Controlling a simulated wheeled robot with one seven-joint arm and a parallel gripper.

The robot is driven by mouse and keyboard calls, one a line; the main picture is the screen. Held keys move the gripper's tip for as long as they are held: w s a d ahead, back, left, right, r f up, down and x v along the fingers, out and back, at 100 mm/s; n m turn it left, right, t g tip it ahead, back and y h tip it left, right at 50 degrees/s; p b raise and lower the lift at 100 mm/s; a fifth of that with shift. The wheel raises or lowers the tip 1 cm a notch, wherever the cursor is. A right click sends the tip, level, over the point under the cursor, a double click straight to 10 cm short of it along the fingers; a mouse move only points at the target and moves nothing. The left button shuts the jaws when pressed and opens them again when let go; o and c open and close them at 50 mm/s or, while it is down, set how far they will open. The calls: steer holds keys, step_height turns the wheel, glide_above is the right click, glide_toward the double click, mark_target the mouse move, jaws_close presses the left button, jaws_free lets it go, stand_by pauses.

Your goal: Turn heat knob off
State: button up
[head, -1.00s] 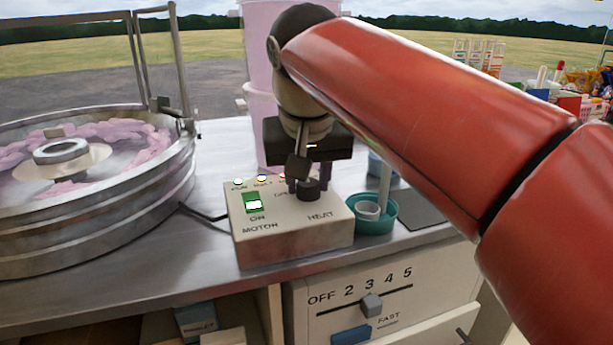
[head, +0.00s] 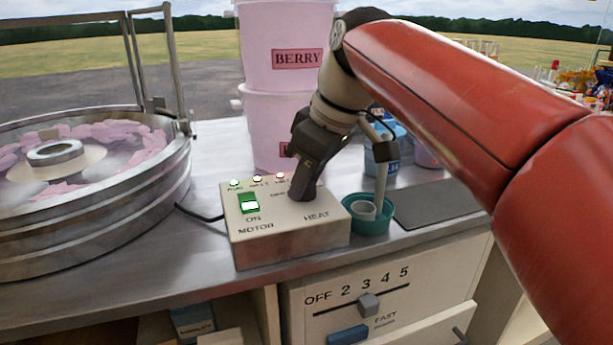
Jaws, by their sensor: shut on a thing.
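A grey control box (head: 285,245) stands on the metal counter, with a HEAT label and a MOTOR label on its top. My gripper (head: 303,192) points down at the box's right half, above the word HEAT. It is shut on the heat knob, which its fingers hide in this view. The knob's pointer and setting cannot be seen. The green motor switch (head: 249,203) beside the ON label is lit, and small lamps (head: 257,179) glow along the box's back edge.
A metal floss pan (head: 90,215) with pink floss stands at the left. Pink BERRY tubs (head: 285,60) are stacked behind the box. A teal dish (head: 372,222) with a white cup is close at the right. A slider panel (head: 380,290) is below the counter.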

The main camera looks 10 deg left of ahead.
steer(key=shift+w+n+g, duration=0.1)
steer(key=shift+n+g, duration=0.4)
steer(key=shift+n, duration=1)
steer(key=o, duration=1)
steer(key=shift+c, duration=0.2)
steer(key=v, duration=0.7)
steer(key=shift+d+r, duration=0.25)
steer(key=shift+r, duration=0.1)
